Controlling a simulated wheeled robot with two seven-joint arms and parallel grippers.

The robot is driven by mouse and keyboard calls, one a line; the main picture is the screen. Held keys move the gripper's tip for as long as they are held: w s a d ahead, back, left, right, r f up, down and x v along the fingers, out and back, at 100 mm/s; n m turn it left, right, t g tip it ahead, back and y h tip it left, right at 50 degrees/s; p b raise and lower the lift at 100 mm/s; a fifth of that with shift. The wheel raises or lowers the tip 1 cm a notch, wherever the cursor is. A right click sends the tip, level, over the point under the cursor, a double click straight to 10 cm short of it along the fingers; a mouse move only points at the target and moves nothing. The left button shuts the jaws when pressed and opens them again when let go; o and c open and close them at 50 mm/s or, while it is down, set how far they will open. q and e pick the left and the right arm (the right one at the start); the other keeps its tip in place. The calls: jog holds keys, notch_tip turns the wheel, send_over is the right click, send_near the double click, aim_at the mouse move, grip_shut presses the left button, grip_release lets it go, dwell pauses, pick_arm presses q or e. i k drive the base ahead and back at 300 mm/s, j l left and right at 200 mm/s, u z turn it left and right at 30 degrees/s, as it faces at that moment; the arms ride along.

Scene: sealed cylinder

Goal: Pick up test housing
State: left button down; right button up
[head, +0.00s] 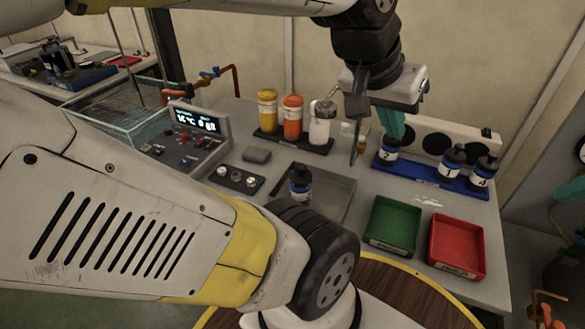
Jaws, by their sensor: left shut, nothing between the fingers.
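A dark capped bottle-like cylinder with a blue and white band (300,181) stands upright in a shallow grey metal tray (340,196); it may be the test housing, but its label cannot be read. Similar numbered cylinders, 2 (388,151), 1 (451,162) and 4 (484,172), stand in a blue rack (430,180) at the right. My left gripper (360,138) points down above the back of the table, between the orange bottle and the rack, apart from the cylinder in the tray. It is shut and empty. My right gripper is not in view.
Yellow (267,108), orange (292,115) and white (321,122) bottles stand in a black rack. A control box (186,140) is at the left. A green bin (393,226) and a red bin (457,246) are at the front right. My arm covers the lower left.

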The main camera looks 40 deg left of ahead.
aim_at(301, 178)
jog(key=u, duration=1.4)
jog(key=k+j, duration=0.3)
jog(key=k+j+u, duration=0.15)
jog(key=j, duration=0.4)
jog(key=k, duration=0.1)
